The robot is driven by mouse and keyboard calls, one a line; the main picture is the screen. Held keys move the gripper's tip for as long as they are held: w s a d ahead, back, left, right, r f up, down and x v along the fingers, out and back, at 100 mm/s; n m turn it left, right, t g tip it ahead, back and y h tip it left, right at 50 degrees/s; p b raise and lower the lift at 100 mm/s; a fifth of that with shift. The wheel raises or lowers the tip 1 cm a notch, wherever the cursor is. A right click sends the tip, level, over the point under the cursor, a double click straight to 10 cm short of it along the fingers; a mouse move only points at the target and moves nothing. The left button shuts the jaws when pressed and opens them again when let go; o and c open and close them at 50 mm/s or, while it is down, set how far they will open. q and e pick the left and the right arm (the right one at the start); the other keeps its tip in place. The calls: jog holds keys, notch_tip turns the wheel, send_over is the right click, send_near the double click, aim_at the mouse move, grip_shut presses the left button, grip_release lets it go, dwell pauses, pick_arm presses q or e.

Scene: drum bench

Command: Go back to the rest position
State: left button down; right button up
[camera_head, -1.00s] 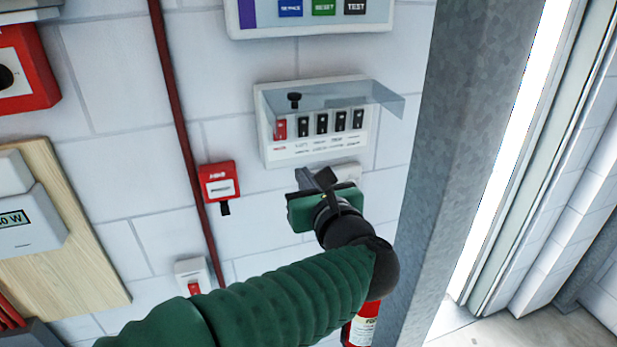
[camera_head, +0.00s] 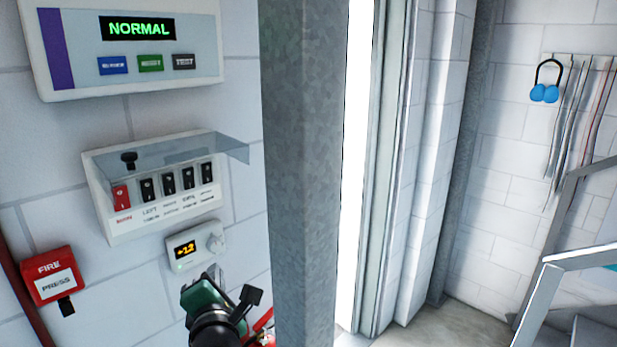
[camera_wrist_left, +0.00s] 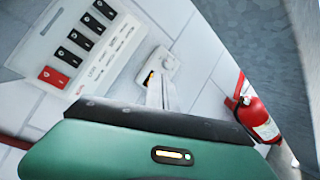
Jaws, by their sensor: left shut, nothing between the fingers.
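My right gripper is not in view.
A grey metal column (camera_head: 303,170) stands close right of the gripper. A red fire call point (camera_head: 52,276) is on the wall at left. A red extinguisher (camera_wrist_left: 258,118) stands below. A metal railing (camera_head: 560,270) and blue ear defenders (camera_head: 544,93) are at far right.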

pick_arm(q)
jog(key=s+d+f+m+g+h+b, duration=0.1)
jog(key=s+d+f+m+g+h, duration=0.15)
jog(key=f+m, duration=0.8)
jog(key=s+d+f+m+g+h+b, duration=0.3)
jog(key=f+m, duration=0.4)
jog(key=f, duration=0.7)
jog(key=s+a+f+m+g, duration=0.3)
jog(key=s+f+m+g, duration=0.4)
jog(key=s, duration=0.8)
jog(key=shift+a+f+m+b, duration=0.35)
jog(key=shift+f+m, duration=1.2)
jog(key=shift+f, duration=1.15)
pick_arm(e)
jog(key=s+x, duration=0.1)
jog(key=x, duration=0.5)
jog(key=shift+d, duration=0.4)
pick_arm(q)
jog(key=shift+a+g, duration=0.25)
jog(key=shift+a, duration=0.05)
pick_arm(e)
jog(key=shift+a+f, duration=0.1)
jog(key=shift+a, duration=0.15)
